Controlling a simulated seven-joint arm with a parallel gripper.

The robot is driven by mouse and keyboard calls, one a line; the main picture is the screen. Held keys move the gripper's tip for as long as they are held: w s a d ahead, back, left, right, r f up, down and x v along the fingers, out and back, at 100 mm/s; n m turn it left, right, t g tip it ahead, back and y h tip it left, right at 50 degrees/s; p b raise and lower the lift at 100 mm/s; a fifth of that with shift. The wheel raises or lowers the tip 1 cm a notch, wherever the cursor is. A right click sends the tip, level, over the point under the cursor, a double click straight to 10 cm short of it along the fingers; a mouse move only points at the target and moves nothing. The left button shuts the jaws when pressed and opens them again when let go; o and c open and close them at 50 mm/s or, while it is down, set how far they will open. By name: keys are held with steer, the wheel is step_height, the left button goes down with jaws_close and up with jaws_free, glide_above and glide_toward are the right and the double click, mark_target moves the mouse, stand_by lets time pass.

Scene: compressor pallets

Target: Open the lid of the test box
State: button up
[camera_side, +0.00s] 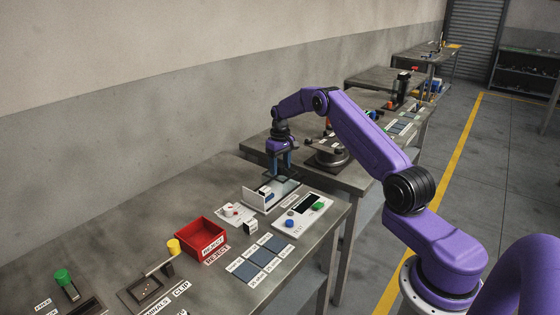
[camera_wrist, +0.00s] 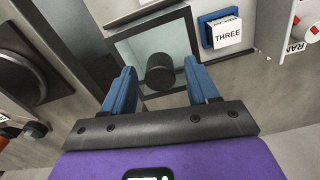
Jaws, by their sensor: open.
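The test box lid shows in the wrist view as a clear pane in a dark frame (camera_wrist: 188,14), with a black round knob (camera_wrist: 160,70) on it. My gripper (camera_wrist: 161,84) is open, with one blue finger on each side of the knob and gaps visible between. The lid looks shut, lying flat. In the side view my gripper (camera_side: 280,172) points down over the glassy lid (camera_side: 288,187) on the near table. The fingers and arm hide the knob there, and I cannot tell the exact height of the fingertips.
A blue block with a white THREE label (camera_wrist: 226,32) is close beside the lid. A red reject bin (camera_side: 187,236) and a small white block (camera_side: 250,226) are farther left.

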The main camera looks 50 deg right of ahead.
step_height(320, 180, up, 17)
steer(key=shift+r, duration=0.2)
stand_by(0.4)
steer(key=shift+a, duration=0.1)
